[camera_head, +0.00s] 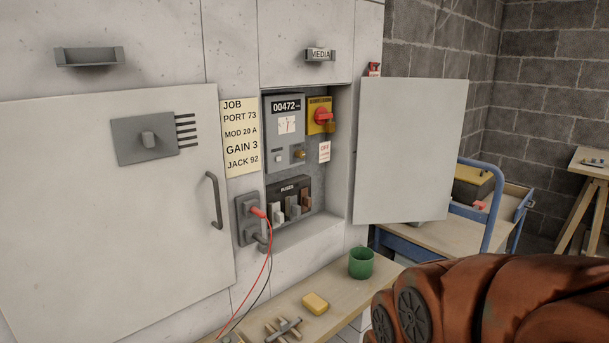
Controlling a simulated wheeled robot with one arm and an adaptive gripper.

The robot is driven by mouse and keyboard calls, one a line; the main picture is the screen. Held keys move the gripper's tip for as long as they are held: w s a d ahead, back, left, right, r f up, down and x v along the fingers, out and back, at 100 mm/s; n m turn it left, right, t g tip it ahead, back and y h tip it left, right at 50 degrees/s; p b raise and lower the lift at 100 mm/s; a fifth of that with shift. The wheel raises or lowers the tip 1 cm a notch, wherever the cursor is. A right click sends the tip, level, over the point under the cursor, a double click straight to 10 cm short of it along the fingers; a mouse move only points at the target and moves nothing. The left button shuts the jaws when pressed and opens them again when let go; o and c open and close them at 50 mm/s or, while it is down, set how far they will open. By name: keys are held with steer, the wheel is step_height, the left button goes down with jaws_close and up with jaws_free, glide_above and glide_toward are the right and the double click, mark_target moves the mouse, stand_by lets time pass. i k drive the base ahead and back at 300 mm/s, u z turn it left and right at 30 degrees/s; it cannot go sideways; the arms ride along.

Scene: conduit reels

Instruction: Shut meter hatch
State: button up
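The meter hatch (412,150) is a plain pale panel standing open to the right of the meter recess (346,150). Its flat face is toward me, and no handle shows on this face. The recess is exposed and holds a grey meter (284,156) reading 00472, a red rotary switch (323,117) on a yellow plate, and a fuse block (291,201) marked FUSES. My gripper is not in view, so its state is hidden.
A bench (335,283) below the recess holds a green cup (361,263), a yellow block (315,303) and small metal parts. A blue-railed cart (488,224) stands behind the hatch. A large rust-orange shape (475,297) fills the bottom right. Red and black leads hang from a socket.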

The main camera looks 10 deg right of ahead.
mark_target(410, 129)
steer(key=z, duration=2.65)
steer(key=i, duration=1.95)
steer(key=u, duration=1.8)
